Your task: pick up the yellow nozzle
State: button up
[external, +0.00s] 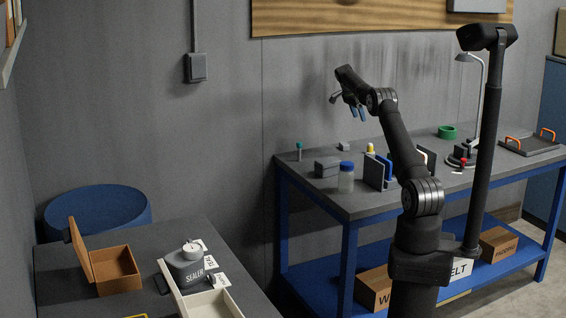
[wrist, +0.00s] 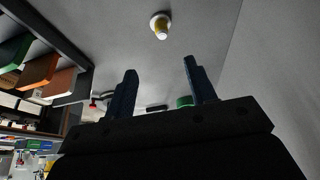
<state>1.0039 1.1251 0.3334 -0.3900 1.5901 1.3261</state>
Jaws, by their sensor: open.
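The yellow nozzle (external: 370,148) is small and stands on the grey workbench, behind the upright dark and blue plates, in the external view. My gripper (external: 358,113) is open and empty, with blue fingers. It is above the bench, up and left of the nozzle in the picture, and apart from it. In the wrist view, the two fingers of my gripper (wrist: 158,82) stand wide apart with nothing between them. A small white and yellow round thing (wrist: 160,26) shows beyond them near the top; I cannot tell if it is the nozzle.
Upright plates (external: 376,172), a blue-capped jar (external: 346,178) and a grey block (external: 327,167) crowd the nozzle's near side. A green ring (external: 447,132), a lamp (external: 469,57) and a tray (external: 530,144) are farther right. Bare bench lies along the front.

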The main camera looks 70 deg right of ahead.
jog(key=n+t+h, duration=0.1)
jog(key=n+t, duration=0.2)
jog(key=n, duration=0.5)
send_near(370, 149)
jog(key=shift+d+r+x, duration=0.1)
jog(key=shift+d+x, duration=0.1)
jog(key=shift+x, duration=1.2)
jog(key=shift+d+r+x, duration=0.1)
jog(key=shift+d+x, duration=0.1)
jog(key=shift+x, duration=1.2)
jog(key=shift+d+r+x, duration=0.1)
jog(key=shift+d+x, duration=0.1)
jog(key=shift+x, duration=1.15)
jog(key=shift+w+f, duration=0.1)
jog(key=shift+w, duration=0.05)
jog(key=c, duration=1.1)
